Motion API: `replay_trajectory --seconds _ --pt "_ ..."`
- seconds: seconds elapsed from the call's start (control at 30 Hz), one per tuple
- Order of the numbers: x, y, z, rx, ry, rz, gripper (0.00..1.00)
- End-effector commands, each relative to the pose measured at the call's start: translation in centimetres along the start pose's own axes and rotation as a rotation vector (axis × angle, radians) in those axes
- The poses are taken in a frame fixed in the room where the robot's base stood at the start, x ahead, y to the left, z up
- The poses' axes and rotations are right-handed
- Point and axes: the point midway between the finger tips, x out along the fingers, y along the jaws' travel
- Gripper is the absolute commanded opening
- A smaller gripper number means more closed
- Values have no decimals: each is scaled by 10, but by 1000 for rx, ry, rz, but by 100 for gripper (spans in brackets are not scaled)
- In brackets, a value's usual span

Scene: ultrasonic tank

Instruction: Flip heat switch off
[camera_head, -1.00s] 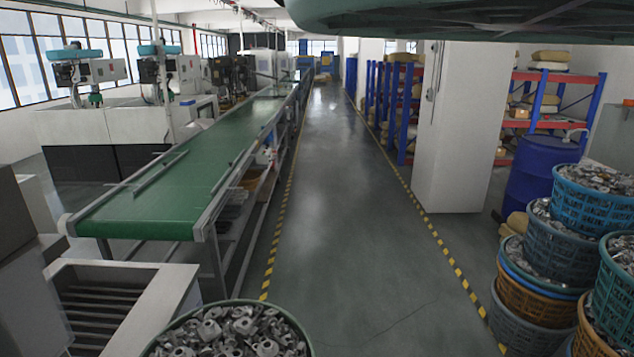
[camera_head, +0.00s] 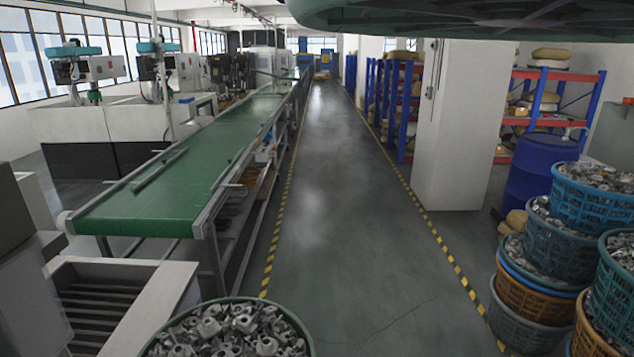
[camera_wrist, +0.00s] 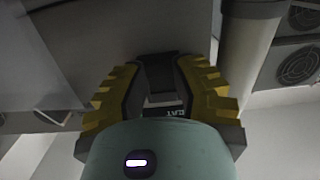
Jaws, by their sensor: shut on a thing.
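My gripper (camera_wrist: 160,66) has yellow ridged fingers and shows in the wrist view. It is shut on a small dark block (camera_wrist: 158,68) set against a grey surface (camera_wrist: 95,30). The fingers hide much of the block, and I cannot tell from its look whether it is the heat switch. No switch or label can be made out in the head view, and my gripper does not show there.
In the wrist view a pale pipe (camera_wrist: 248,45) and round fan grilles (camera_wrist: 298,64) are on the right. In the head view a green conveyor (camera_head: 165,195) runs left of a clear aisle (camera_head: 335,200). Filled baskets (camera_head: 598,205) stand at right. A green rim (camera_head: 470,28) hangs close overhead.

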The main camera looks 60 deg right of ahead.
Motion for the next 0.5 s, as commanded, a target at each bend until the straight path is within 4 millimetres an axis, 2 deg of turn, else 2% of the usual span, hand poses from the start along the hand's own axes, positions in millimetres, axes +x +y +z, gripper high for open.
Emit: replay_trajectory --seconds 0.5 --pt "-3 2 -1 2 -202 4 0"
